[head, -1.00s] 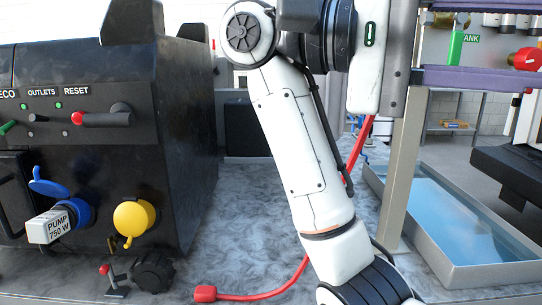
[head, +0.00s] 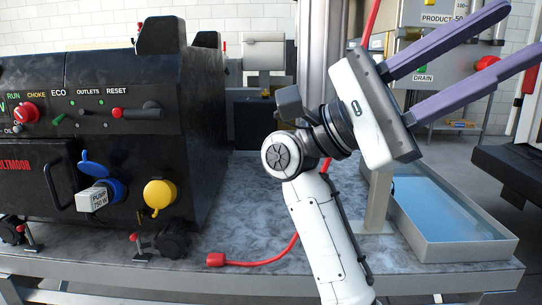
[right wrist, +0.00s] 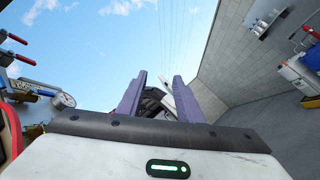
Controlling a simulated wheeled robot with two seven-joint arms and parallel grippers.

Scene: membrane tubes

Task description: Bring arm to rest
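My right arm rises from the bottom of the head view, right of the middle. Its white gripper (head: 520,30) has two purple fingers spread apart, pointing up and to the right, with nothing between them. In the right wrist view the gripper (right wrist: 160,78) also shows its fingers apart, pointing toward the sky. It is held in the air above the right side of the bench (head: 240,200), clear of the bench top. My left gripper is not in view.
A black generator (head: 200,150) with a yellow cap (head: 160,195) and a pump plug (head: 92,199) stands at left. A red cable (head: 270,261) crosses the bench. A grey tray (head: 465,250) holding blue liquid is at right. A drain panel (head: 440,55) stands behind the gripper.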

